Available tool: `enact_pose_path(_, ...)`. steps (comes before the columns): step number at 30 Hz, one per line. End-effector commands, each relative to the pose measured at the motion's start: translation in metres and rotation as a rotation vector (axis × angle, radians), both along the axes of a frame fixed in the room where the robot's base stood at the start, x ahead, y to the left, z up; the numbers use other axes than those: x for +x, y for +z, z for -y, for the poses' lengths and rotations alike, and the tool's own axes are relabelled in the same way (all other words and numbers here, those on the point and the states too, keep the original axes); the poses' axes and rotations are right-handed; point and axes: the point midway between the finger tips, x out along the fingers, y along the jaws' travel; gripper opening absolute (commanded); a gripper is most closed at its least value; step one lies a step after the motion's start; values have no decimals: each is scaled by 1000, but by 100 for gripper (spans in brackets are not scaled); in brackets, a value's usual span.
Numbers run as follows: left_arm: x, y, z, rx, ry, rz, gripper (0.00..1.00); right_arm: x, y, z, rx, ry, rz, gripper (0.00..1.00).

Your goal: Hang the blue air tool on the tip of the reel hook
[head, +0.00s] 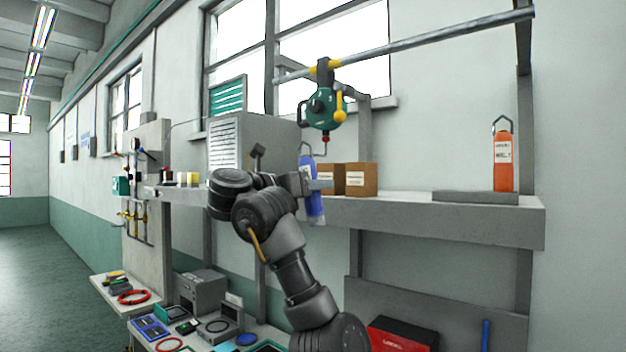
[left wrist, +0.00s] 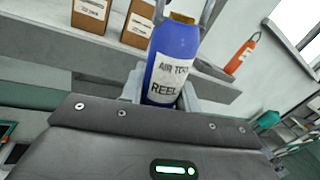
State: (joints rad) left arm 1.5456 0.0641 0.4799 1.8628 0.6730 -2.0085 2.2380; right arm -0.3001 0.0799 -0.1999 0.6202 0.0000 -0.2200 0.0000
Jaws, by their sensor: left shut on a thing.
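The blue air tool (head: 307,165) is upright, with a thin wire loop at its top. My left gripper (head: 316,186) is shut around its body, in front of the shelf. In the left wrist view the tool (left wrist: 174,55) stands between the fingers (left wrist: 165,96), its label facing me. The teal reel (head: 321,108) hangs from the overhead rail, with a red piece and the thin reel hook (head: 323,150) below it. The tool's loop is close beside the hook, slightly left of it in the head view. I cannot tell whether they touch. My right gripper is not in view.
Two cardboard boxes (head: 361,179) stand on the shelf (head: 420,213) just right of the tool. An orange cylinder (head: 503,162) with a wire loop stands on a grey pad at the right. A grey louvred cabinet (head: 237,143) is behind my arm. The shelf between boxes and pad is clear.

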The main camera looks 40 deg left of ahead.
Motion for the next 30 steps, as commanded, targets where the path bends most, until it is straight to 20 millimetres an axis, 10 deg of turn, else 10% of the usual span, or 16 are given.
enact_pose_path(13, 23, 1, 0, 0, 0, 0, 0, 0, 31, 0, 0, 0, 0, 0)
enact_pose_path(30, 53, -10, -1, 1, 0, 1, 0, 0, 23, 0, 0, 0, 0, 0)
